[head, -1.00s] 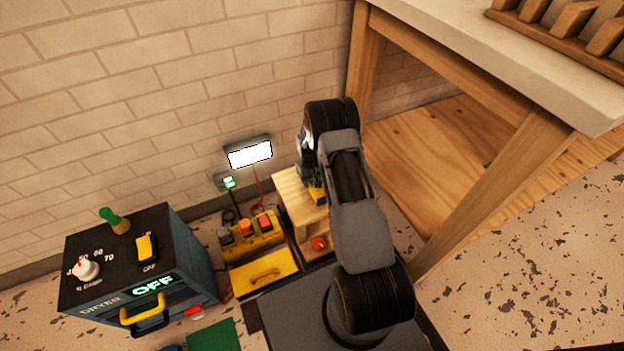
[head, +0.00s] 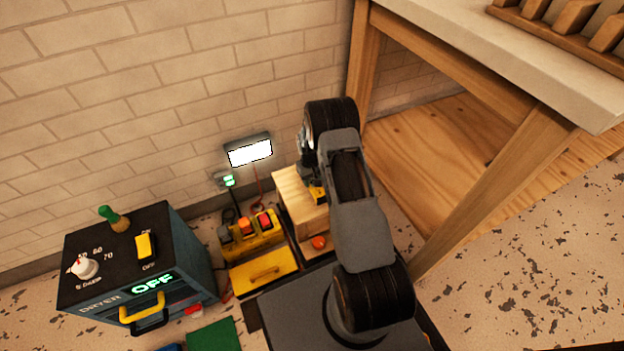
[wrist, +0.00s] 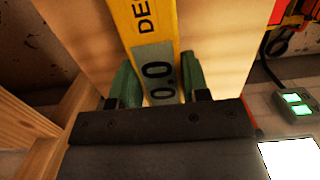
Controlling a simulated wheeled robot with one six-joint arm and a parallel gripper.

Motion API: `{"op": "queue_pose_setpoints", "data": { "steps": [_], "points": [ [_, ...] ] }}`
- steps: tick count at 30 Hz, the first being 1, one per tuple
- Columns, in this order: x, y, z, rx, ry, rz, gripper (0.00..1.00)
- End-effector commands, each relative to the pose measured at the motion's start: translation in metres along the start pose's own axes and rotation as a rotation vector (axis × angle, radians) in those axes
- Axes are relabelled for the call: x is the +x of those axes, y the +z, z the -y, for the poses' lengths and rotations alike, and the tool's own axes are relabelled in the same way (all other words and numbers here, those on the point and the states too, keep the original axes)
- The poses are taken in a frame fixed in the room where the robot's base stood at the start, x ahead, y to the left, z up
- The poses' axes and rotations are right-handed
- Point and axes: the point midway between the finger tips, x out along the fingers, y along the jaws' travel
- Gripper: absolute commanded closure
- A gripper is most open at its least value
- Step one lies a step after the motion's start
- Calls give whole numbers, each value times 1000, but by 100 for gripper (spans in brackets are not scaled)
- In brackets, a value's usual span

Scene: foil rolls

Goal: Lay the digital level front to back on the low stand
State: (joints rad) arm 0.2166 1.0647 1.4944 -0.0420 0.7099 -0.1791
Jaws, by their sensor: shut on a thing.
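The digital level is a yellow bar with a grey display reading 0.0; it fills the upper middle of the wrist view (wrist: 153,60), running away from my gripper. My gripper (wrist: 160,88) is shut on the level, one green-padded finger on each side. In the head view a small yellow part of the level (head: 318,194) shows below my wrist; my arm hides the rest. The low stand (head: 296,200) is a pale wooden block beside the wall. Its wooden top (wrist: 218,50) lies under the level in the wrist view. I cannot tell whether the level touches it.
A yellow box with coloured switches (head: 250,235) stands just left of the stand. A red ball (head: 319,242) sits in front of the stand. The dryer (head: 140,265) is farther left. A tall workbench (head: 460,50) rises at the right, its leg close to my arm.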

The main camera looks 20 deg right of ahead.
Motion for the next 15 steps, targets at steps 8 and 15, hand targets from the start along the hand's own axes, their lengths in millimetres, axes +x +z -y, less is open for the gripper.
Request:
{"op": "queue_pose_setpoints", "data": {
  "steps": [8, 15],
  "points": [
    [5, -1, 0, 0, 0, -1, 90],
    [8, -1, 0, 0, 0, -1, 90]
  ]
}}
